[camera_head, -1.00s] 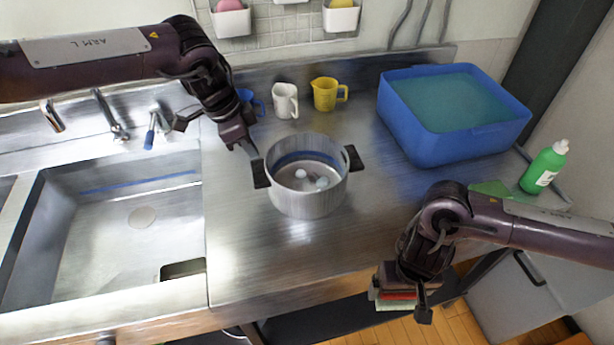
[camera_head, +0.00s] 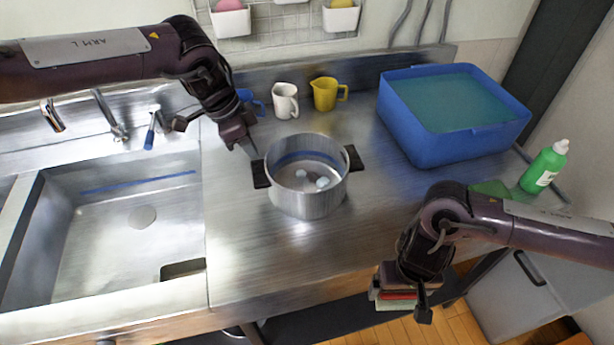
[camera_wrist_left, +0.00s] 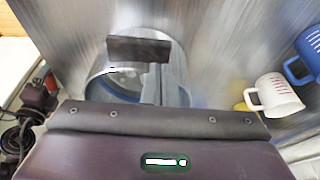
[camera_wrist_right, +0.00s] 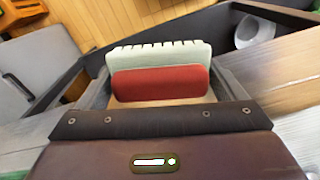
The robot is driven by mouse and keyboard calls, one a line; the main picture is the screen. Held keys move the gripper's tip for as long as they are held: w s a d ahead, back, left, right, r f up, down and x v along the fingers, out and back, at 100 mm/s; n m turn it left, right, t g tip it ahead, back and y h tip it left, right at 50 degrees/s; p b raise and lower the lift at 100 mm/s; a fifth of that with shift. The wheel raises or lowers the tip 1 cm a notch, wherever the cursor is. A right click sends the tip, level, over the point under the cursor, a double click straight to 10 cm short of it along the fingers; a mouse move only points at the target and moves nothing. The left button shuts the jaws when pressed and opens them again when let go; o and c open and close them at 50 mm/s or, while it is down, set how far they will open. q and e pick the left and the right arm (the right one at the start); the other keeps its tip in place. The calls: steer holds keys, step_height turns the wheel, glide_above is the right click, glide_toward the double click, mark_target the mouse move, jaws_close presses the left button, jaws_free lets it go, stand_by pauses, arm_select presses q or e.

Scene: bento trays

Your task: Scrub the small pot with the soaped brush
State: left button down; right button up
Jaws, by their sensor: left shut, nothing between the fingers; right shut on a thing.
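The small pot (camera_head: 308,192) is a grey metal pot with two dark side handles, standing upright on the steel counter. White and pale blobs, perhaps foam, lie on its inside floor. My left gripper (camera_head: 249,150) is shut and empty beside the pot's left handle; I cannot tell whether they touch. The left wrist view shows the pot (camera_wrist_left: 98,88) and its dark handle (camera_wrist_left: 138,50) just ahead of the gripper. My right gripper (camera_head: 398,298) is shut on the brush (camera_wrist_right: 160,84), which has a red body and pale green bristles. It is held at the counter's front edge, right of the pot.
A sink (camera_head: 120,235) lies left of the pot. A white mug (camera_head: 285,102), a yellow jug (camera_head: 325,95) and a blue cup (camera_head: 246,97) stand behind it. A blue tub of water (camera_head: 445,150) and a green bottle (camera_head: 543,170) are at the right.

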arm_select(q)
steer(key=shift+f+b, duration=0.35)
steer(key=shift+f, duration=0.7)
arm_select(e)
steer(key=shift+f, duration=0.35)
arm_select(q)
step_height(320, 180, up, 6)
steer(key=p, duration=0.5)
steer(key=shift+p, duration=0.35)
arm_select(e)
step_height(320, 180, up, 6)
steer(key=shift+f, duration=0.15)
